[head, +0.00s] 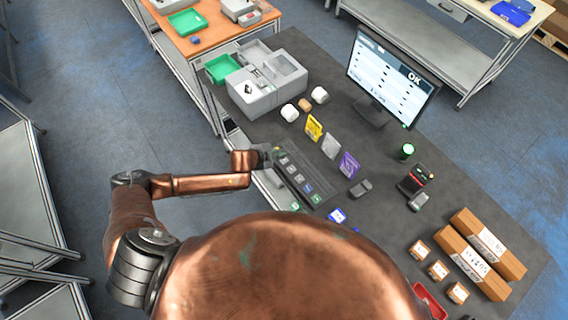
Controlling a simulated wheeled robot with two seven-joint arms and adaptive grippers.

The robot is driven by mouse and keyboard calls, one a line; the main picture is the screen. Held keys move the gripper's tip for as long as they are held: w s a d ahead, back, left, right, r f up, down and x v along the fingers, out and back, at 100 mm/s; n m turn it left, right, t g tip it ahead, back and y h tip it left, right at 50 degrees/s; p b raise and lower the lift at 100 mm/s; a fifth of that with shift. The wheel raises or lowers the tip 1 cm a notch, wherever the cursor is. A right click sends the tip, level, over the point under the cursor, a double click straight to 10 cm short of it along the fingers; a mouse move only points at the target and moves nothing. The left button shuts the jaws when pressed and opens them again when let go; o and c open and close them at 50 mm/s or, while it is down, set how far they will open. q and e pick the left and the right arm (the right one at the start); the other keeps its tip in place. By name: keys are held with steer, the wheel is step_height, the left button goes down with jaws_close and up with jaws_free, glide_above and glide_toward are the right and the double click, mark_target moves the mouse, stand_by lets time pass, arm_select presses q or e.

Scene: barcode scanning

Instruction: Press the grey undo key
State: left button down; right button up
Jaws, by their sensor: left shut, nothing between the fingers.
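A dark key panel (298,176) lies along the near edge of the dark table, with a row of small keys on it. The keys toward its far end look greyish, with a bluish one and a green one (316,198) toward the near end. Their labels are too small to read, so I cannot tell which is the undo key. My left gripper (270,154) is shut and empty at the far left end of the panel. It partly hides that end, and I cannot tell whether it touches a key. My right gripper is not in view.
A monitor (392,72) showing "OK" stands behind the panel. Yellow, grey and purple cards (349,165) stand between them. A grey divided bin (262,98) is at the back left. Brown boxes (487,243) lie at the right. Dark table around the cards is partly clear.

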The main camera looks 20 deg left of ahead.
mark_target(283, 161)
arm_select(q)
step_height(283, 161, down, 2)
steer(key=shift+f+b, duration=0.1)
steer(key=shift+b, duration=0.3)
stand_by(1.1)
steer(key=shift+f, duration=0.4)
steer(key=shift+f, duration=0.45)
stand_by(0.6)
steer(key=shift+r, duration=0.1)
steer(key=shift+r+p, duration=0.75)
steer(key=shift+r, duration=0.05)
